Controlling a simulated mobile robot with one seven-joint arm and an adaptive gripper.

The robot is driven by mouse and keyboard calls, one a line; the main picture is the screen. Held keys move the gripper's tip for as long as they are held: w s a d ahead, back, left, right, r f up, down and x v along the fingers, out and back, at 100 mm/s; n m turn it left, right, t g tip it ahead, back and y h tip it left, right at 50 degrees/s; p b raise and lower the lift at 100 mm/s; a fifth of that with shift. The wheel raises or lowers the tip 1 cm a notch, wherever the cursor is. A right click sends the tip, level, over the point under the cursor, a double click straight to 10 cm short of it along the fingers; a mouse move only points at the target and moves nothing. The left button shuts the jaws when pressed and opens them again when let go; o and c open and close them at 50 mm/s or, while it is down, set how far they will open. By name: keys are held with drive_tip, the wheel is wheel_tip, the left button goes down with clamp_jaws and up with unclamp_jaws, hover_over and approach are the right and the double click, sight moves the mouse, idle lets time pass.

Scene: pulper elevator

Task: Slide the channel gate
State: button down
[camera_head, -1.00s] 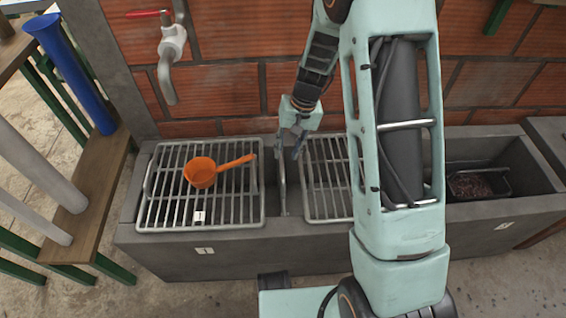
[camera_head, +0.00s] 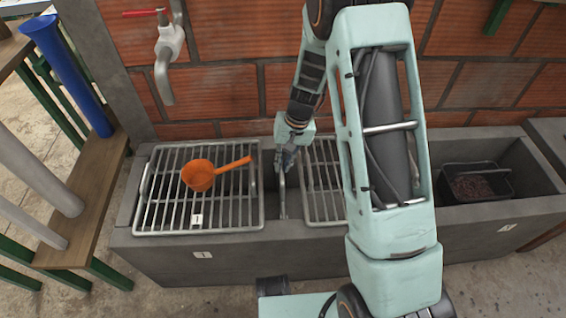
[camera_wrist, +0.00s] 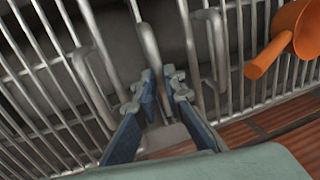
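The channel gate (camera_head: 283,203) is a thin upright grey piece with a bar handle, set across the trough between two metal racks. My gripper (camera_head: 286,158) reaches down to its wall-side end. In the wrist view, my gripper's blue fingers (camera_wrist: 164,88) are close together on either side of the grey bar of the gate (camera_wrist: 148,42). They appear shut on it, though the fingers hide part of the contact. The gate's lower part is hidden in the trough.
The left rack (camera_head: 160,222) holds an orange ladle (camera_head: 199,177), also in the wrist view (camera_wrist: 299,30). The right rack (camera_head: 322,180) is close on the other side. A black basket (camera_head: 475,167) sits in the right trough. A tap (camera_head: 168,50) hangs from the brick wall.

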idle(0.3)
wheel_tip(320, 180, up, 13)
drive_tip(key=p, duration=0.8)
drive_tip(key=shift+p, duration=0.3)
drive_tip(key=shift+r, duration=0.1)
drive_tip(key=c, duration=2)
unclamp_jaws()
drive_tip(key=r, duration=0.4)
drive_tip(key=d+r, duration=0.1)
drive_tip(key=r, duration=0.2)
drive_tip(key=d+r, duration=0.1)
drive_tip(key=r, duration=0.3)
drive_tip(key=shift+d+r, duration=0.15)
drive_tip(key=shift+r, duration=0.2)
